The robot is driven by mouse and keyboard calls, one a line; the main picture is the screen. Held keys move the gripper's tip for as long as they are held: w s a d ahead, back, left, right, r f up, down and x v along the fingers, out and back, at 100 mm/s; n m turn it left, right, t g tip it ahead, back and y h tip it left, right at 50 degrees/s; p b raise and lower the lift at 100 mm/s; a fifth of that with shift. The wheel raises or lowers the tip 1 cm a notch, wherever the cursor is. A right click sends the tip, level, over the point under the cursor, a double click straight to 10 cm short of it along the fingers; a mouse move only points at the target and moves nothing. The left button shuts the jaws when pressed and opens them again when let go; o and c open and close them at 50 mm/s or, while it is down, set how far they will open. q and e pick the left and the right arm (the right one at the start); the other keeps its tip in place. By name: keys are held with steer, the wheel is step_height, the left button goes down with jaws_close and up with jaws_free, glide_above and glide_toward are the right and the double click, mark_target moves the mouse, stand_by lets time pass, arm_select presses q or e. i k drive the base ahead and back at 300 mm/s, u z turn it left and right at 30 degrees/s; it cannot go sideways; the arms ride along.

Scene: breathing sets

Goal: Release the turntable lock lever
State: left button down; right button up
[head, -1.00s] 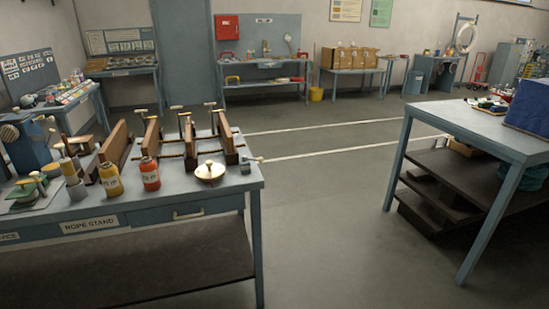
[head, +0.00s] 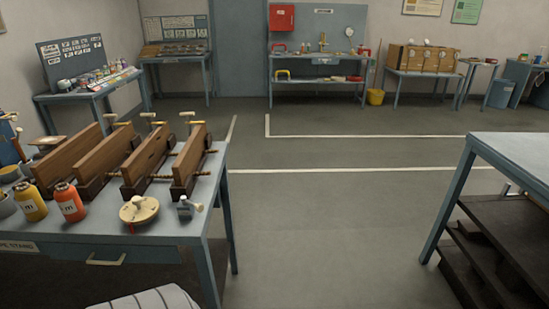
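A round cream disc with a central knob (head: 139,209) sits near the front right of the left table (head: 95,232); it looks like a small turntable, with a bit of red under its front edge. Just right of it, at the table's right edge, stands a small grey block with a pale-tipped lever (head: 186,209). I cannot tell for sure which part is the lock lever. Neither of my grippers can be made out in the head view.
A striped white object (head: 150,299) shows at the bottom edge. Another table (head: 515,152) is at right; floor between is clear.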

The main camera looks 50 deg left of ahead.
mark_target(200, 207)
steer(key=i, duration=1.65)
steer(key=u, duration=2.4)
